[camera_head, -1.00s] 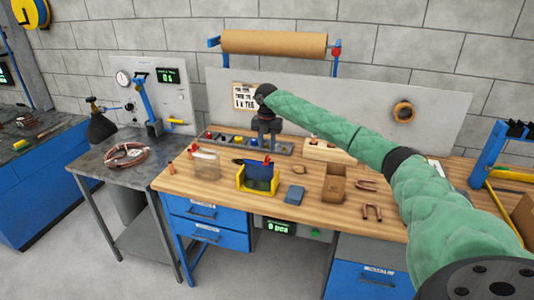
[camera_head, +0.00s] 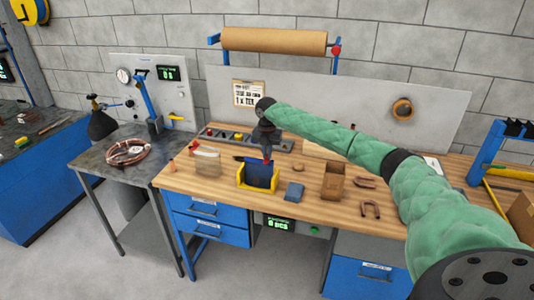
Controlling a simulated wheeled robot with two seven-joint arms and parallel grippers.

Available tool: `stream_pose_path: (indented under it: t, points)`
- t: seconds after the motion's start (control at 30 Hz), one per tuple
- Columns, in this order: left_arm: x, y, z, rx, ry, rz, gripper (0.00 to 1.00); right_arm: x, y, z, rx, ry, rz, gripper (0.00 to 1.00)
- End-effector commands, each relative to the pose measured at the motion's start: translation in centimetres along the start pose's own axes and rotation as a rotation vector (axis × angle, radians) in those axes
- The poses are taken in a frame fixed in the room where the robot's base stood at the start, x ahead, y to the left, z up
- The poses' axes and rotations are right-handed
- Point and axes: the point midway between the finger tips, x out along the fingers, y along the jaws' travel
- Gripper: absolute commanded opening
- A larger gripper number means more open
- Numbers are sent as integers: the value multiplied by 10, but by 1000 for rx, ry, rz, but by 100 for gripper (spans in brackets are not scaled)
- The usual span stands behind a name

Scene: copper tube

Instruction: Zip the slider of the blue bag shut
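The blue bag (camera_head: 261,177) stands upright in a yellow holder (camera_head: 243,182) near the middle of the wooden workbench. My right gripper (camera_head: 267,157) points down at the bag's top edge, right of its middle. A small red spot shows at the fingertips; it may be the slider, but it is too small to tell. I cannot tell whether the fingers touch it or are shut. My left gripper is not in view.
A clear container (camera_head: 207,164) stands to the left. A grey parts tray (camera_head: 235,138) lies behind. The bench front is clear.

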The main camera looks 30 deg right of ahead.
Motion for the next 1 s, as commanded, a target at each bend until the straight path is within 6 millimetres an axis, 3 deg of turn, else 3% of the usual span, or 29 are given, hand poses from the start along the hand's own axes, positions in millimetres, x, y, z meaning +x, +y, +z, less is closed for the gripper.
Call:
stream_pose_path:
  t: [0.67,0.7,0.8,1.0]
  points:
    - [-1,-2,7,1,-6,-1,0,0,-9,1,1,0,-1,0]
    - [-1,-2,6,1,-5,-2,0,0,-9,1,1,0,-1,15]
    - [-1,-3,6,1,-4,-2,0,0,-9,1,1,0,-1,31]
    - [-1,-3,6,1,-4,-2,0,0,-9,0,1,0,0,31]
